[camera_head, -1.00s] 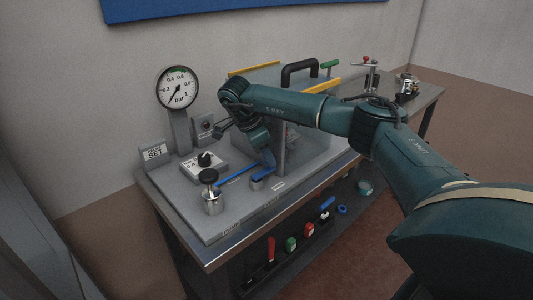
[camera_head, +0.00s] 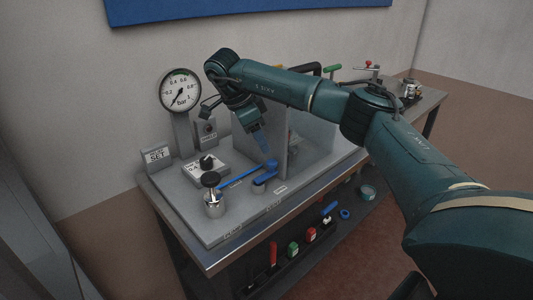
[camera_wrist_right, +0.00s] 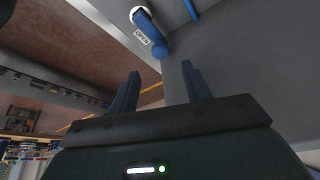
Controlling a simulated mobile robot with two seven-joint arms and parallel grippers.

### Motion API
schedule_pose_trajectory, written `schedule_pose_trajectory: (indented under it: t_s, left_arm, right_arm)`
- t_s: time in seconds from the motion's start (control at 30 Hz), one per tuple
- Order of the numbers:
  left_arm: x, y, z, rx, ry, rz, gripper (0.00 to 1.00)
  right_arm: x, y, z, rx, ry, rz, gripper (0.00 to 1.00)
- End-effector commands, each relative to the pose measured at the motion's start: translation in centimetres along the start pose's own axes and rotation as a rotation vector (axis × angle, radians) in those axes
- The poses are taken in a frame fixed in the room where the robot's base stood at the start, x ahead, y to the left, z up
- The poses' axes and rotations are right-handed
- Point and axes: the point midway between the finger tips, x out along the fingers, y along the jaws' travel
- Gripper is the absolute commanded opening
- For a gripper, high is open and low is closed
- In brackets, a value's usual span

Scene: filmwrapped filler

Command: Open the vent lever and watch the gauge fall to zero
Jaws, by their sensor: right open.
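The pressure gauge (camera_head: 180,92) stands upright at the back left; its thin needle seems to point to the lower left, near the low end of the scale. A short blue lever (camera_head: 265,178) sits on a grey base near the panel's front edge. In the wrist view a blue lever (camera_wrist_right: 147,30) lies beyond the fingers, with a label reading OPEN. My right gripper (camera_head: 262,145) is above the short lever, apart from it. Its two blue fingers (camera_wrist_right: 161,85) are spread with nothing between them. My left gripper is out of view.
A lower shelf holds several coloured items.

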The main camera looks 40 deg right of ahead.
Motion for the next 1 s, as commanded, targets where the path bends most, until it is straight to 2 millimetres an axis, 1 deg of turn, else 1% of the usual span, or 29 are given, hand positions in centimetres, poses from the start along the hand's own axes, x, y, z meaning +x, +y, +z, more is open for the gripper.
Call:
schedule_pose_trajectory:
  t_s: [0.03, 0.1, 0.2, 0.3, 0.5, 1.0]
  left_arm:
    - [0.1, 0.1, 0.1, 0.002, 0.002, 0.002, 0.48]
    - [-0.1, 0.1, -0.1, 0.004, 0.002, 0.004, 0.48]
    - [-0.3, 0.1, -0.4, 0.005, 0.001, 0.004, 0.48]
    - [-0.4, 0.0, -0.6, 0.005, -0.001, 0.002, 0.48]
    - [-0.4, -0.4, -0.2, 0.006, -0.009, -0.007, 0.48]
    - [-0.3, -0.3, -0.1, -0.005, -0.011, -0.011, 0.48]
  right_arm:
    - [-1.2, 0.0, 0.1, 0.000, -0.002, -0.004, 0.48]
    - [-2.7, -0.1, 0.0, 0.000, -0.001, -0.004, 0.48]
    - [-4.5, 0.0, -0.1, 0.000, 0.000, -0.002, 0.48]
    - [-5.5, 0.0, -0.1, 0.000, 0.000, -0.001, 0.48]
    - [-6.0, 0.0, 0.0, 0.000, 0.000, 0.001, 0.48]
    - [-5.9, 0.0, 0.0, 0.000, 0.000, 0.001, 0.48]
